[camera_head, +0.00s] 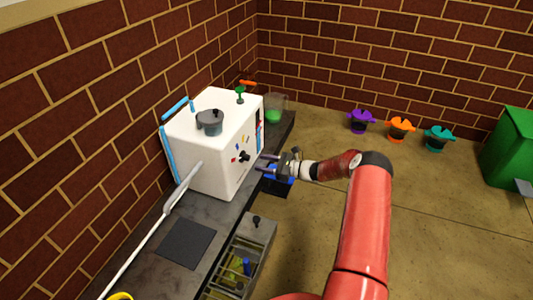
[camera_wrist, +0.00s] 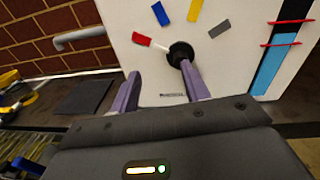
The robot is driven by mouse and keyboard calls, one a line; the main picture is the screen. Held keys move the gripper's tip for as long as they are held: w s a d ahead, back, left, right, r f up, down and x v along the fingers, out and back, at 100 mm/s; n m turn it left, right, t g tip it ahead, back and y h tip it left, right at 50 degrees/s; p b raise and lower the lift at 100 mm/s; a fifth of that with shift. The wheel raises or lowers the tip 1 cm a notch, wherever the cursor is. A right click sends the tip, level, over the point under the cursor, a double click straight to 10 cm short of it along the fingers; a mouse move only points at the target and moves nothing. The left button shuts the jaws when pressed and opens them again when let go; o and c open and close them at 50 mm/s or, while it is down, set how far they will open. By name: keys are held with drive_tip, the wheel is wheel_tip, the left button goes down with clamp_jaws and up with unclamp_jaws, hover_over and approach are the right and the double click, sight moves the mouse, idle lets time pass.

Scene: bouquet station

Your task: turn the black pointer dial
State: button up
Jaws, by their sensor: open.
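The black pointer dial (camera_wrist: 179,51) is on the front face of a white box-shaped machine (camera_head: 215,160); it also shows in the head view (camera_head: 244,157). A pale pointer line runs from it up-left toward the red mark (camera_wrist: 141,39). Blue (camera_wrist: 160,13), yellow (camera_wrist: 194,10) and grey (camera_wrist: 220,29) marks follow around it. My gripper (camera_wrist: 160,70) is open and empty, facing the panel. In the wrist view its right finger overlaps the dial's lower edge and its left finger is left of the dial. In the head view the gripper (camera_head: 262,163) appears just short of the panel; contact cannot be told.
A dark pot-like part (camera_head: 210,122) and a green knob (camera_head: 240,94) are on top of the machine. A blue strip with red bands (camera_wrist: 276,50) is right of the dial. A pale pipe (camera_head: 185,186) is at left. An open drawer (camera_head: 262,228) sits below the counter.

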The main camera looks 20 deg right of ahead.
sight(245, 157)
drive_tip(key=w+a+f+m+t, duration=0.1)
drive_tip(key=w+a+f, duration=0.1)
drive_tip(key=w, duration=0.4)
drive_tip(key=shift+a+f+m+t+b, duration=0.15)
drive_tip(key=shift+a+m+t+b, duration=0.2)
drive_tip(key=shift+a, duration=0.4)
drive_tip(key=shift+s, duration=0.1)
drive_tip(key=c, duration=1)
